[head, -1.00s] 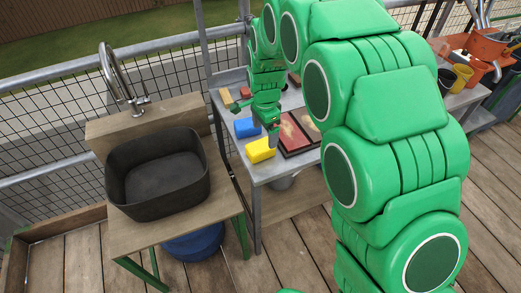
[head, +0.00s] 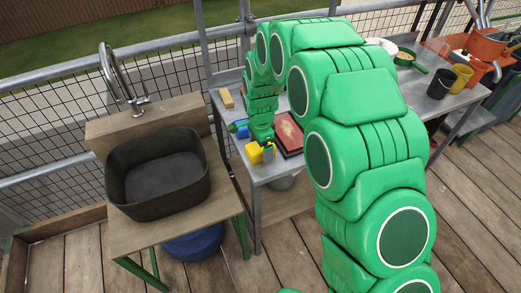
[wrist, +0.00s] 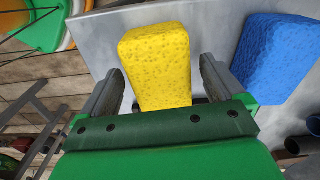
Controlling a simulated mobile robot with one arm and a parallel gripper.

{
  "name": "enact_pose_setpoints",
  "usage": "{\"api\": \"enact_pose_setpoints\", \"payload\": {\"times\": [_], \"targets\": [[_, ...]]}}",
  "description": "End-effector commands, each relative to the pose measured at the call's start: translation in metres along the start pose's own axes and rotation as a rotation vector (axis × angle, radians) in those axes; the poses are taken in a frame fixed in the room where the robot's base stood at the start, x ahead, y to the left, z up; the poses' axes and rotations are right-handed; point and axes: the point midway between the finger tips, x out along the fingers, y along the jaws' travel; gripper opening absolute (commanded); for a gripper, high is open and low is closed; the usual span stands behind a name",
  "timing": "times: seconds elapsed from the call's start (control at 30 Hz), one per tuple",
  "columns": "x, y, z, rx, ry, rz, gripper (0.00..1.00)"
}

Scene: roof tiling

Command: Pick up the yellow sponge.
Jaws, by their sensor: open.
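The yellow sponge (head: 255,153) lies on the grey metal table near its front left corner. In the wrist view the yellow sponge (wrist: 155,62) fills the space ahead of and between my two fingers. My gripper (wrist: 160,85) is open, with one finger on each side of the sponge's near end; I see small gaps beside it. In the head view my gripper (head: 265,147) is over the sponge and covers part of it. The blue sponge (wrist: 275,58) lies just to the right in the wrist view, and behind my gripper in the head view (head: 238,127).
The grey table (head: 263,175) also holds a red-topped tile or box (head: 290,135) right of my gripper and a tan block (head: 226,98) at the back left. A dark sink basin (head: 157,175) stands left. Pots and cups (head: 442,82) are at the right.

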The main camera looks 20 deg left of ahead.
Motion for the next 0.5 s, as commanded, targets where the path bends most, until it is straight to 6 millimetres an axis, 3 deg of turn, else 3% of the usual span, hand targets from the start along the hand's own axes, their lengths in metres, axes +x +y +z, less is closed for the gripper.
{"api": "enact_pose_setpoints", "payload": {"times": [0.23,0.5], "targets": [[0.0020,-0.0006,-0.0003,0.000,0.000,-0.002,0.96],[0.0017,-0.0006,-0.0003,0.000,0.000,-0.003,0.54]]}}
